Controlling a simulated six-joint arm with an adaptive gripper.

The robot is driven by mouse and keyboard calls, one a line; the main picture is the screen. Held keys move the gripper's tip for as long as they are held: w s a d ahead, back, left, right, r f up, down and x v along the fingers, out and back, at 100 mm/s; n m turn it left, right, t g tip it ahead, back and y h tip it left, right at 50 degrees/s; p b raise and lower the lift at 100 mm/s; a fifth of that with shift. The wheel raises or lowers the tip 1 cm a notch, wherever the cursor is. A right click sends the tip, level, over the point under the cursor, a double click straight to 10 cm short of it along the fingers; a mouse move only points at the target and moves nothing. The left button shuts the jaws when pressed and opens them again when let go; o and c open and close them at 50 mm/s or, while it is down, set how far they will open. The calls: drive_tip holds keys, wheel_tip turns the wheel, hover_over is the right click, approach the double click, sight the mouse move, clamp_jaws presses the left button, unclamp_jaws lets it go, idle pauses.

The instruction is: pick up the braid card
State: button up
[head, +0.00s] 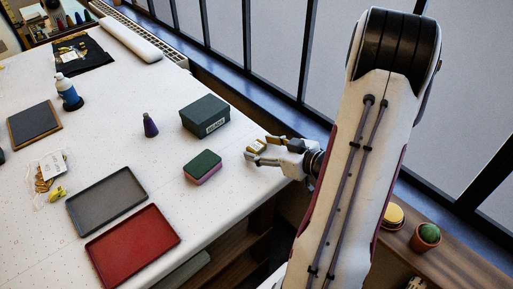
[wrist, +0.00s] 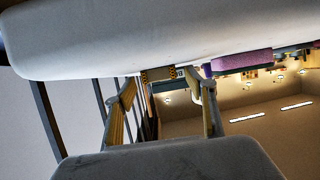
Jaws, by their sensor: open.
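A dark green box (head: 205,115) labelled beads and a green and pink block (head: 203,167) are close by. A window wall rises behind the table edge.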

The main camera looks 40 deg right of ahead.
drive_tip(key=shift+w+f, duration=0.15)
drive_tip(key=shift+w, duration=0.25)
drive_tip(key=c, duration=1)
